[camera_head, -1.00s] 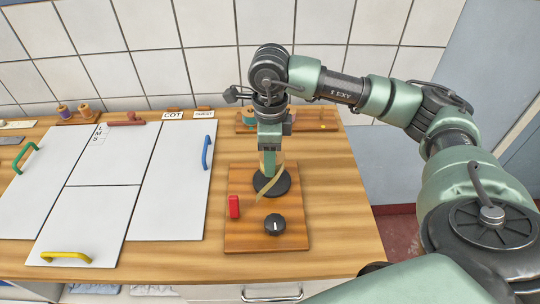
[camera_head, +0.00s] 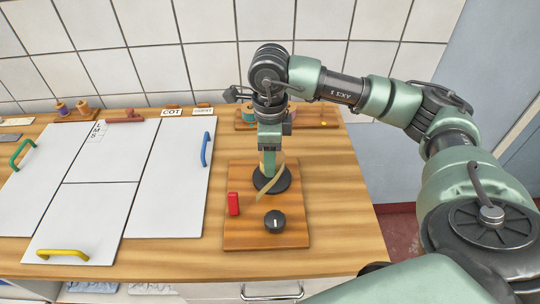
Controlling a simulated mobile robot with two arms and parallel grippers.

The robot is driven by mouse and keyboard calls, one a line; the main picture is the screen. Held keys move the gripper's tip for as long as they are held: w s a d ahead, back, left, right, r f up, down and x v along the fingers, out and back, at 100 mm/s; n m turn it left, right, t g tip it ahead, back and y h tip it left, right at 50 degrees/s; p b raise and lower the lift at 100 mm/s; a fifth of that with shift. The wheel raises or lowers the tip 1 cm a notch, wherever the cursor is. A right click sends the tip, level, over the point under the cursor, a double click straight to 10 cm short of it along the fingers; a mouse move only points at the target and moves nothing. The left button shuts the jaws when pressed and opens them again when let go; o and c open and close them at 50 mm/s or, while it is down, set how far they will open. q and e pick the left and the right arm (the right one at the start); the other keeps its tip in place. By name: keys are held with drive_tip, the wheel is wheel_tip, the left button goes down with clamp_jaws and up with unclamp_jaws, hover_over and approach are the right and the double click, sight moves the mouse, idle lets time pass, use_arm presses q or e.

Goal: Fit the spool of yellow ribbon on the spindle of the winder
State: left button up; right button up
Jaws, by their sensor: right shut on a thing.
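The winder's wooden base (camera_head: 240,238) lies on the table, with a round black plate (camera_head: 285,184) toward its back. A red switch (camera_head: 233,204) and a black knob (camera_head: 274,222) sit at its front. My right gripper (camera_head: 270,166) points down over the black plate, shut on the spool of yellow ribbon. The spool is mostly hidden by the gripper; a loose pale yellow ribbon tail (camera_head: 270,188) hangs in front of the plate. The spindle is hidden, so I cannot tell whether the spool is around it or above it. My left gripper is out of view.
White panels (camera_head: 160,190) with green, blue and yellow handles cover the table's left. Small spools (camera_head: 82,107) stand at the back left. A wooden rack (camera_head: 310,124) stands behind the winder, partly hidden by my arm. Bare table (camera_head: 345,225) is free right of the winder.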

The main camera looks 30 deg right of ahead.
drive_tip(key=shift+f+b, duration=0.6)
drive_tip(key=shift+f, duration=0.15)
drive_tip(key=shift+f, duration=0.15)
drive_tip(key=o, duration=2)
drive_tip(key=shift+r+p, duration=2.5)
drive_tip(key=shift+r, duration=2.15)
